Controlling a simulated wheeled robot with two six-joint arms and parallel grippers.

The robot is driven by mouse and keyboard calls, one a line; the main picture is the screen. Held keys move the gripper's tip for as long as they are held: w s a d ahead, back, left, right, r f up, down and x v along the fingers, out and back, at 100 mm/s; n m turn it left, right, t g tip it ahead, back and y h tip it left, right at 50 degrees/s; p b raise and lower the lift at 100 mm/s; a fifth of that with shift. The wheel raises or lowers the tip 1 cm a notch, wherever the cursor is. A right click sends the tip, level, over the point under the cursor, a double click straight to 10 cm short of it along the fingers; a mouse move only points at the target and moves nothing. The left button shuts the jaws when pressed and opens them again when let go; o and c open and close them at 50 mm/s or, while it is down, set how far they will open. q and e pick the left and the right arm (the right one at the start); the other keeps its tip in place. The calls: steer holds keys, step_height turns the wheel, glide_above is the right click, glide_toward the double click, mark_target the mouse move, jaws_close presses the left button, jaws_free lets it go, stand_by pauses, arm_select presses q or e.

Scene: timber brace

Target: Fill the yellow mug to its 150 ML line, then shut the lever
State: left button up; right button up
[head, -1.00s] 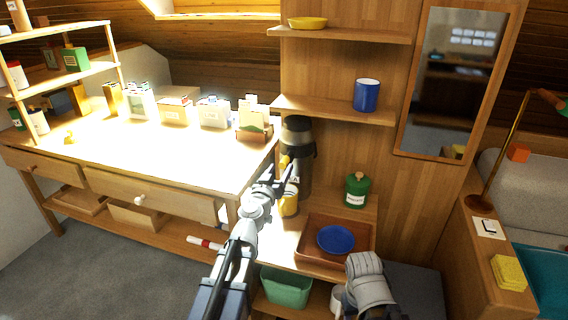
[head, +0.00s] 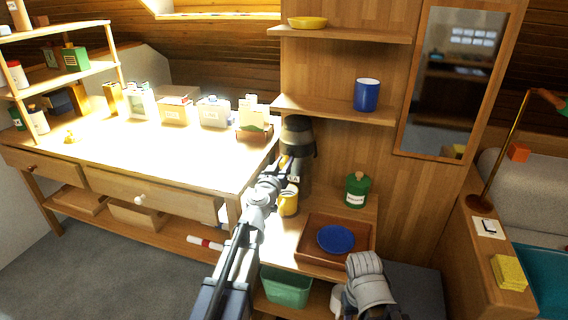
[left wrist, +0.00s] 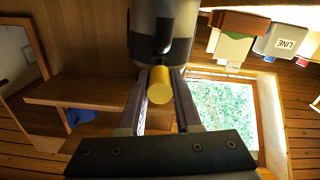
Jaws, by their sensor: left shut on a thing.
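A tall grey and black dispenser (head: 298,135) stands on the low counter against the wooden panel. Its yellow lever end (left wrist: 160,86) sits between the fingers of my left gripper (left wrist: 160,92) in the left wrist view. My left gripper (head: 283,170) is shut on it, in front of the dispenser in the head view. The yellow mug (head: 289,202) stands below the gripper at the dispenser's foot, partly hidden by my left arm. Its 150 ML line and water level cannot be made out. My right arm shows at the lower right; its fingers are not visible.
A brown tray (head: 309,256) with a blue plate (head: 336,239) lies right of the mug. A green jar (head: 357,190) stands behind it. A blue mug (head: 367,95) and a yellow dish (head: 308,23) are on shelves above. A workbench (head: 175,165) is at left.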

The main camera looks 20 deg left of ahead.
arm_select(q)
jaws_close()
steer(key=shift+a, duration=0.1)
stand_by(0.8)
